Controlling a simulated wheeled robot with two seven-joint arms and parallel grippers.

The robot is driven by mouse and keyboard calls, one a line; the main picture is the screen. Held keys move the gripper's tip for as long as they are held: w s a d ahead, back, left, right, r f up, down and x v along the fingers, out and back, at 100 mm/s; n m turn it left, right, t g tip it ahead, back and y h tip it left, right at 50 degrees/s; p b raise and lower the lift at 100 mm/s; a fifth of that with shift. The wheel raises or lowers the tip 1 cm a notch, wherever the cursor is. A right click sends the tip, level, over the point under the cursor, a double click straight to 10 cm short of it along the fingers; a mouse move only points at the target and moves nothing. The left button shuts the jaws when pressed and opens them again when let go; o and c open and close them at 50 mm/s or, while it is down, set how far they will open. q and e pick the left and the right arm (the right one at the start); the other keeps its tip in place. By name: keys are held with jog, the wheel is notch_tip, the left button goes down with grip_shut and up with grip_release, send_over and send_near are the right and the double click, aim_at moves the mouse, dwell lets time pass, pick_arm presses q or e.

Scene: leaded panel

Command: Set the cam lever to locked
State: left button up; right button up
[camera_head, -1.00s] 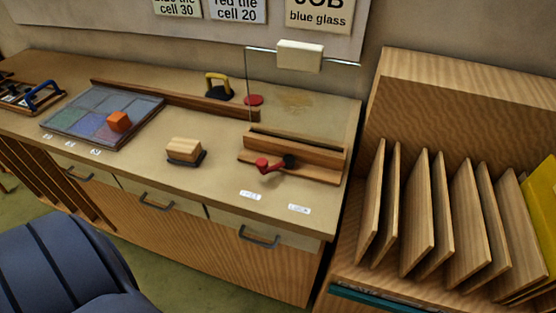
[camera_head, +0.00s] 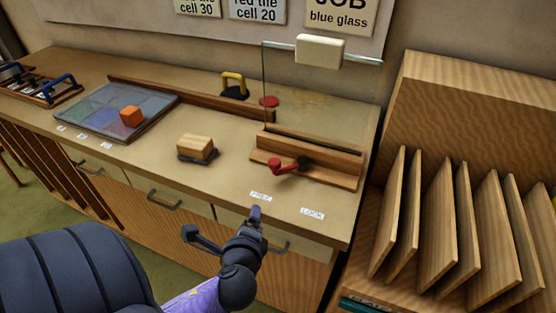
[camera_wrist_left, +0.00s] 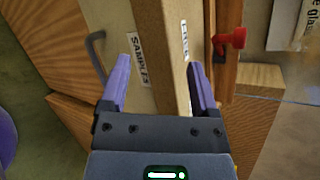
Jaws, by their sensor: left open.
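The cam lever (camera_head: 280,167) has a red handle and a dark pivot and sits on the front of a wooden clamp block (camera_head: 320,173). Its handle points left, toward the side of the FREE label (camera_head: 260,197) and away from the LOCK label (camera_head: 312,214). The red lever also shows at the upper right of the left wrist view (camera_wrist_left: 231,39). My left gripper (camera_head: 222,225) is open and empty, in front of the bench edge and nearer than the lever, not touching it. In the left wrist view its purple fingers (camera_wrist_left: 158,85) are spread apart. My right gripper is not in view.
A glass sheet (camera_head: 310,95) stands upright behind the clamp block. A wooden block (camera_head: 196,147) and a tile panel (camera_head: 100,110) with an orange cube lie to the left. Drawer handles (camera_head: 163,200) project from the bench front. A rack of boards (camera_head: 437,225) stands at right.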

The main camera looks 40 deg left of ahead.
aim_at(276, 158)
pick_arm(q)
jog(key=w+r+m+t, duration=0.1)
jog(key=m+t, duration=0.1)
jog(key=m, duration=0.2)
jog(key=w+r+m+t, duration=0.2)
jog(key=m, duration=0.2)
jog(key=w+a+r+m+t, duration=0.1)
jog(key=m, duration=0.3)
jog(key=shift+w+a+r+t, duration=0.1)
jog(key=shift+w+r+t, duration=0.25)
jog(key=shift+r+t, duration=0.05)
jog(key=m, duration=0.2)
jog(key=shift+w+r+m+t+h, duration=0.2)
jog(key=shift+w+m+t+h, duration=0.1)
jog(key=shift+m+t+h, duration=0.1)
jog(key=shift+w+m+h, duration=0.3)
jog(key=shift+w+m, duration=0.05)
jog(key=shift+m, duration=0.15)
jog(key=b+x, duration=0.1)
jog(key=x, duration=0.8)
jog(key=shift+w+r, duration=0.1)
jog(key=shift+w, duration=0.05)
jog(key=shift+c, duration=0.3)
grip_shut()
